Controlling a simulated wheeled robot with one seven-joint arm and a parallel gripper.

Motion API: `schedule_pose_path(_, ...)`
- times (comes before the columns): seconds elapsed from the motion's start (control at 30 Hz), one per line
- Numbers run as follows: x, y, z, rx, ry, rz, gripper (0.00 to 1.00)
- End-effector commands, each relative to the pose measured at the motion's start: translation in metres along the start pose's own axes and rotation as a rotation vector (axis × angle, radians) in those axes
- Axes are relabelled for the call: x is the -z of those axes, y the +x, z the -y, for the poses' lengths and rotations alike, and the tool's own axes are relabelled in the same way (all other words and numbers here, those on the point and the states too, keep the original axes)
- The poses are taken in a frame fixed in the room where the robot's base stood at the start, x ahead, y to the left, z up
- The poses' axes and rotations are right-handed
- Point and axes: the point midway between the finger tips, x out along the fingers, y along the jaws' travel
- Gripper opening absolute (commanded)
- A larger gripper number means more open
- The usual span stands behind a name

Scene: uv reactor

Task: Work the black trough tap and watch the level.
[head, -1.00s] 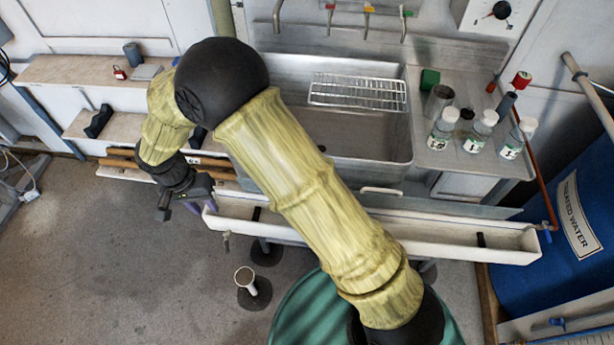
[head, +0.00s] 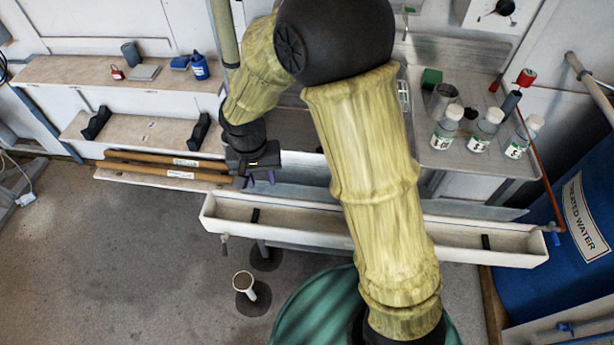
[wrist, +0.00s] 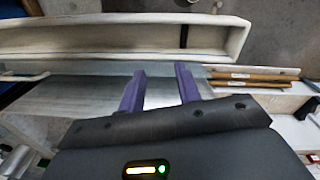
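The long white trough (head: 330,228) runs across the front of the sink in the head view. It also fills the top of the wrist view (wrist: 100,50). A small dark grey tap (head: 224,242) hangs at its left end, and a blue-handled tap (head: 553,234) is at its right end. The trough's inside looks pale with dark strips; I cannot tell a water level. My gripper (head: 261,181) is above and behind the trough's left part, clear of the left tap. In the wrist view its purple fingers (wrist: 160,70) are apart with nothing between them.
My arm hides the trough's middle and most of the sink. A cup-topped post (head: 245,283) stands on the floor below the left tap. Wooden poles (head: 165,170) lie on a low ledge at left. Bottles (head: 483,131) stand at right, near a blue water barrel (head: 560,265).

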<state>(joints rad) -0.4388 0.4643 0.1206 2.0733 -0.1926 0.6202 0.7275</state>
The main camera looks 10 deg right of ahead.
Motion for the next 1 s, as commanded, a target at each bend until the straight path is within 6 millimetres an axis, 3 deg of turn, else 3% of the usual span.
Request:
schedule_pose_path(0.6,-0.012,-0.007,-0.096,0.047,-0.011,-0.070,0.33)
schedule_pose_path(1.0,-0.015,-0.009,-0.106,0.051,-0.016,-0.081,0.33)
